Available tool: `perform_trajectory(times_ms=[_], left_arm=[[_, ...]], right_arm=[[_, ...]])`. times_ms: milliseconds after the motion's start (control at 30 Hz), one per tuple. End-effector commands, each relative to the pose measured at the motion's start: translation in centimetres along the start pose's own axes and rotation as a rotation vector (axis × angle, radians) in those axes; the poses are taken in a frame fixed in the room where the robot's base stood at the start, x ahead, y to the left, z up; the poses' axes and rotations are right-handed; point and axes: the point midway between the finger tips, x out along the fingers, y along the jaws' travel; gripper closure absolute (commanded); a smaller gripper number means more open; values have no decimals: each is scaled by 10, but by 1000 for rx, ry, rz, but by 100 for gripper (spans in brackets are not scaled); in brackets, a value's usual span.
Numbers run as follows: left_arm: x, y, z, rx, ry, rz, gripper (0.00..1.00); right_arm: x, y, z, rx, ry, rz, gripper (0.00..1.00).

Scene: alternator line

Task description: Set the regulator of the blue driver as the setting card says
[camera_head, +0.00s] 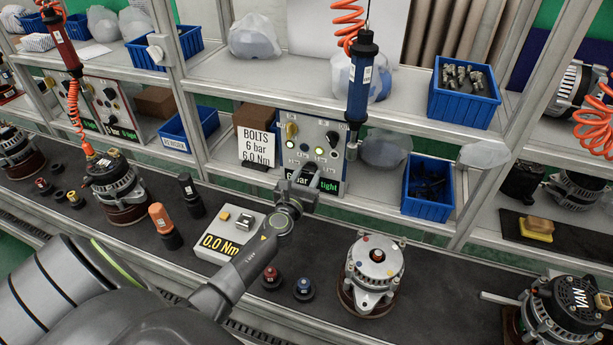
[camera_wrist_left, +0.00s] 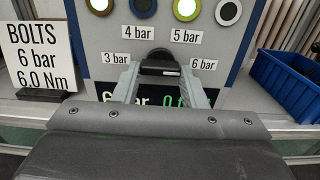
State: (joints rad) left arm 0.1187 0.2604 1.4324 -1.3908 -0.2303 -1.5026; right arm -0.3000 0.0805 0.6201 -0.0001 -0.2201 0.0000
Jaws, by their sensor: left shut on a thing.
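The setting card (camera_head: 257,146) reads BOLTS, 6 bar, 6.0 Nm; it also shows in the left wrist view (camera_wrist_left: 38,55). The blue driver (camera_head: 361,80) hangs on an orange coiled hose in front of its grey-blue panel (camera_head: 325,128). The regulator, a black knob (camera_wrist_left: 160,66), sits low on that panel among labels 3, 4, 5 and 6 bar. My left gripper (camera_wrist_left: 160,74) is shut on the knob, one finger on each side. It also shows in the head view (camera_head: 318,178). The knob's pointer cannot be made out. The display below (camera_wrist_left: 150,101) is partly hidden by the fingers. My right gripper is out of view.
A blue bin (camera_head: 428,190) stands right of the panel. A 0.0 Nm tester (camera_head: 229,233), an orange-topped tool (camera_head: 163,225) and an alternator (camera_head: 373,270) stand on the dark belt. A red driver (camera_head: 62,40) hangs at left.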

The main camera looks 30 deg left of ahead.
Motion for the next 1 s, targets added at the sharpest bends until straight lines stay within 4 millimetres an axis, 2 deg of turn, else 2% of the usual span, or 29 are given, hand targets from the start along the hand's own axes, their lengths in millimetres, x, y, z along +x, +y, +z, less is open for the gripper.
perform_trajectory(times_ms=[67,100,267,533,667,767,1000], left_arm=[[0,0,-2,4,3,0,85],[0,0,-2,4,3,0,59],[0,0,-1,3,2,0,40],[-1,0,0,1,1,0,40],[-8,0,0,1,1,0,40],[-23,0,-1,0,2,0,40],[-74,0,-2,-1,3,0,40]], right_arm=[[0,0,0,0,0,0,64],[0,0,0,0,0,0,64],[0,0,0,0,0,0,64],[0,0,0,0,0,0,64],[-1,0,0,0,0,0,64],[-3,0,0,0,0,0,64],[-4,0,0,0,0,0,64]])
